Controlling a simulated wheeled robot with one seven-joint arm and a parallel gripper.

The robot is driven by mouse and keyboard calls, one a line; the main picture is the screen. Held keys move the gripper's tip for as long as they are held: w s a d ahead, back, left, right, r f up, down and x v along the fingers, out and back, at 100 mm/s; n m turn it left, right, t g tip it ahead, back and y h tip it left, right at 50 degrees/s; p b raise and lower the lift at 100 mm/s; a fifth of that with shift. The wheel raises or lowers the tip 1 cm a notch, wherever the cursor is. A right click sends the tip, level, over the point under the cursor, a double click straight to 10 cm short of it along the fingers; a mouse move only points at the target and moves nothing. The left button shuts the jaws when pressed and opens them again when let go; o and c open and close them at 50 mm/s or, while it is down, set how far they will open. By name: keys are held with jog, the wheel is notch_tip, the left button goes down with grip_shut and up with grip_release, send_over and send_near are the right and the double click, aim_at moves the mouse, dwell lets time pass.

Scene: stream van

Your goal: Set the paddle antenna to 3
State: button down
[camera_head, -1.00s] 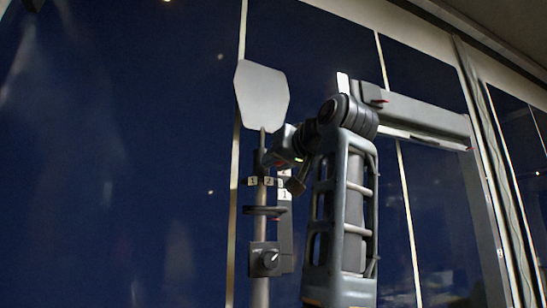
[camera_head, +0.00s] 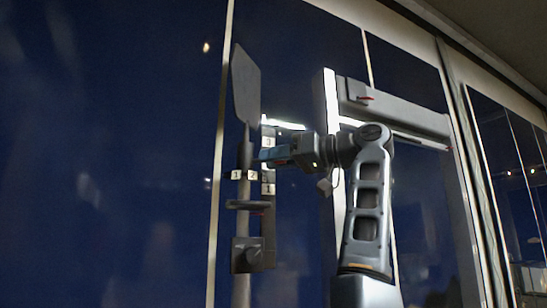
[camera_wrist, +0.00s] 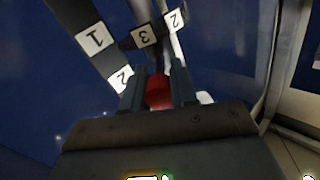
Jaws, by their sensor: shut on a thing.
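The paddle antenna (camera_head: 246,85) is a grey paddle on a thin upright mast, seen at a slant in the head view. Small number tags 1 and 2 (camera_head: 244,174) sit across the mast. An upright strip (camera_head: 268,150) beside it carries tags with 3 at the top and 1 at the bottom. My gripper (camera_head: 262,155) reaches the mast from the right, just above the cross tags. In the wrist view its fingers (camera_wrist: 158,88) are shut on a red piece (camera_wrist: 159,94). The pointer's exact setting is unclear.
A dark disc (camera_head: 248,205) and a box with a knob (camera_head: 247,254) sit lower on the mast. A grey housing (camera_head: 395,110) is on the wall behind my arm. Dark blue panels (camera_head: 110,150) with pale seams fill the left.

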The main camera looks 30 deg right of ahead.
dwell(0.4)
jog(key=c, duration=0.9)
grip_release()
jog(key=shift+d, duration=0.1)
jog(key=b+v, duration=0.2)
jog(key=v, duration=0.5)
jog(key=shift+s+d+b, duration=0.25)
jog(key=shift+b, duration=0.05)
